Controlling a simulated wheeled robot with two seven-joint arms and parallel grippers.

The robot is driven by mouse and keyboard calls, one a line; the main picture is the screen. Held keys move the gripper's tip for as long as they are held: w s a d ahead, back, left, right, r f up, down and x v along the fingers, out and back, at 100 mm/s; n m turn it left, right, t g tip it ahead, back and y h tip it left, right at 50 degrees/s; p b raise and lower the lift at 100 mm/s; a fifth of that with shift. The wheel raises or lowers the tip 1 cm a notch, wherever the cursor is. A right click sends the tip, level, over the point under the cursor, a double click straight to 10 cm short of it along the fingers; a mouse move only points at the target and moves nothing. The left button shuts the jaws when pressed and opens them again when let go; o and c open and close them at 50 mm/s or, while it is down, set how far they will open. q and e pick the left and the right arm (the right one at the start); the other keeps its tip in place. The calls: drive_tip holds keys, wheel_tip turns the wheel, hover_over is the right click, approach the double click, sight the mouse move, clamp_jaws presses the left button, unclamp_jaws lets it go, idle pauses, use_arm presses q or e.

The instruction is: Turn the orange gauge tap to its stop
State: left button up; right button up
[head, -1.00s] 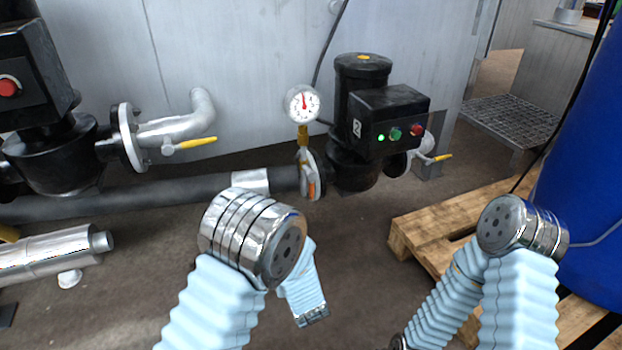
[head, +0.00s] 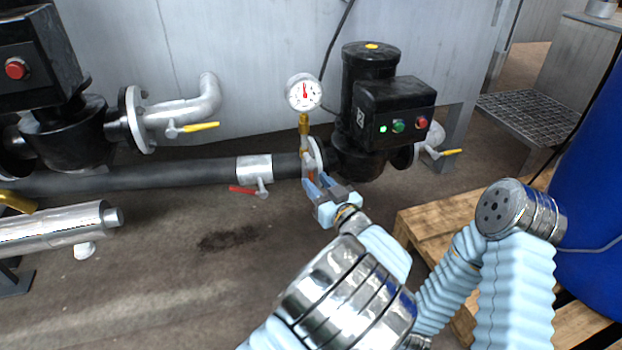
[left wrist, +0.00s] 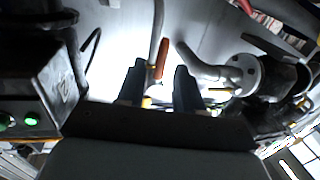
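The orange tap handle (head: 311,174) hangs below the round white gauge (head: 304,92), on the pipe fitting left of the black pump. It is partly hidden by my left gripper (head: 316,182), whose fingers point up at it from below. In the left wrist view the orange handle (left wrist: 161,58) stands between the lines of the two open fingers (left wrist: 159,78), just past their tips, with no contact visible. The gauge needle points about straight up. My right gripper is not in view; only links of my right arm show.
A red-handled valve (head: 243,189) sits on the black pipe (head: 150,175) left of the gripper. The pump's control box (head: 395,108) is to the right. A wooden pallet (head: 420,222) and a blue drum (head: 590,190) stand at right.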

sight(312, 178)
use_arm(q)
drive_tip(key=shift+x, duration=1.9)
clamp_jaws()
